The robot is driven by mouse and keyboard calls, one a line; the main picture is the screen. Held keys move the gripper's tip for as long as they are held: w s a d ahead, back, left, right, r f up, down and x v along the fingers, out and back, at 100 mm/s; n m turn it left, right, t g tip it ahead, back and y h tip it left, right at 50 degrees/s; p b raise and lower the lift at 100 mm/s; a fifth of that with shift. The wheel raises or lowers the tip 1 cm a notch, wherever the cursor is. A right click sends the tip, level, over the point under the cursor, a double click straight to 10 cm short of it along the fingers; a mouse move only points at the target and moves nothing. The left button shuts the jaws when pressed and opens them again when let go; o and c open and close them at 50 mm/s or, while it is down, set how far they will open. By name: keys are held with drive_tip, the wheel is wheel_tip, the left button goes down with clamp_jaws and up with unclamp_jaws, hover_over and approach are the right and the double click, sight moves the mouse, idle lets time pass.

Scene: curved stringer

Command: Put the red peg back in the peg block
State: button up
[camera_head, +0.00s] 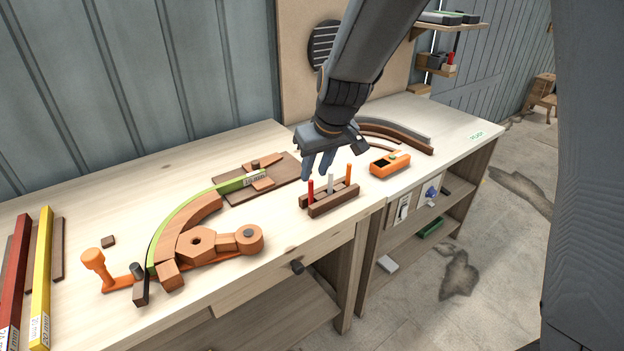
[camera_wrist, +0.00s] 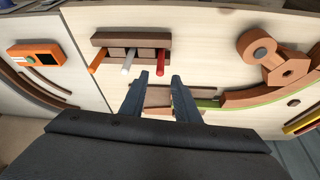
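The brown peg block (camera_head: 335,203) stands on the workbench near its front edge. The red peg (camera_head: 311,190) stands upright at the block's left end in the head view and appears seated in it. A white peg (camera_head: 331,182) and an orange peg (camera_head: 349,173) stand in the same row. The wrist view also shows the block (camera_wrist: 118,39), with the red peg (camera_wrist: 161,63) at its right end. My gripper (camera_head: 319,172) is open and empty, just behind and above the pegs. In the wrist view its fingertips (camera_wrist: 159,77) are apart, close to the red peg's top, with nothing between them.
An orange device (camera_head: 389,164) lies right of the block. Left are a curved wooden assembly with a green strip (camera_head: 190,212), an orange clamp (camera_head: 95,264), and red (camera_head: 20,270) and yellow (camera_head: 42,270) bars. A brown board (camera_head: 277,180) lies behind. Curved strips (camera_head: 395,137) lie back right.

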drive_tip(key=v, duration=0.6)
drive_tip(key=s+d+f+m+g+h, duration=0.1)
drive_tip(key=s+d+f+m, duration=0.1)
drive_tip(key=s+d+f, duration=0.2)
drive_tip(key=s+d+f+m+g+h, duration=0.1)
drive_tip(key=s+d+f, duration=0.4)
drive_tip(key=s+d, duration=0.6)
drive_tip(key=s+m+g, duration=0.1)
drive_tip(key=s+m, duration=0.1)
drive_tip(key=s, duration=0.1)
drive_tip(key=shift+s+f+b, duration=0.25)
drive_tip(key=shift+s+b, duration=0.1)
drive_tip(key=shift+s, duration=0.05)
